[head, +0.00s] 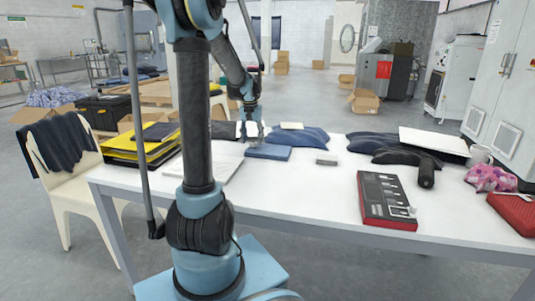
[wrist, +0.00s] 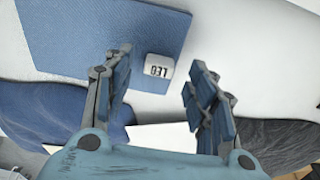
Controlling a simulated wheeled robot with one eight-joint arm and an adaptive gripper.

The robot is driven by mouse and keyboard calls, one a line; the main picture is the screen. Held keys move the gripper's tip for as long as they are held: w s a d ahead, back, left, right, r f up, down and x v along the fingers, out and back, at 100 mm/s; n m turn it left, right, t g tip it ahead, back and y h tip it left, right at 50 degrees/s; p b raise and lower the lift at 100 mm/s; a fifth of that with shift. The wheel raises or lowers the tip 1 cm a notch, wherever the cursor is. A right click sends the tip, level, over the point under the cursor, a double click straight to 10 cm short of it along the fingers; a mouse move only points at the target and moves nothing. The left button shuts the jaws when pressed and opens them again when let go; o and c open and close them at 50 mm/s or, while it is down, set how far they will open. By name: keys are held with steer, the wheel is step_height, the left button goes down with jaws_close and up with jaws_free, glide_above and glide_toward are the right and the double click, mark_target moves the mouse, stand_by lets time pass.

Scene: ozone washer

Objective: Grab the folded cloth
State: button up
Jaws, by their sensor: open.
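A flat blue rectangle (head: 268,152) with a woven-looking surface lies on the white table; it looks like the folded cloth. In the wrist view the blue rectangle (wrist: 105,30) fills the upper left, beside and partly beyond the left finger. In the wrist view my gripper (wrist: 161,62) is open, with a small white lettered block (wrist: 159,67) showing between the fingers. The block's contact with the fingers cannot be told.
Dark blue garments (head: 303,137) lie behind the rectangle. A small grey block (head: 326,159) and a black-and-red control box (head: 386,200) are to the right. Papers (head: 213,163) and yellow folders (head: 140,147) lie left. Bare table shows in front of the rectangle.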

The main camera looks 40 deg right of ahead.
steer(key=shift+w+d+f, duration=0.1)
steer(key=shift+f, duration=0.65)
jaws_close()
steer(key=shift+r, duration=0.15)
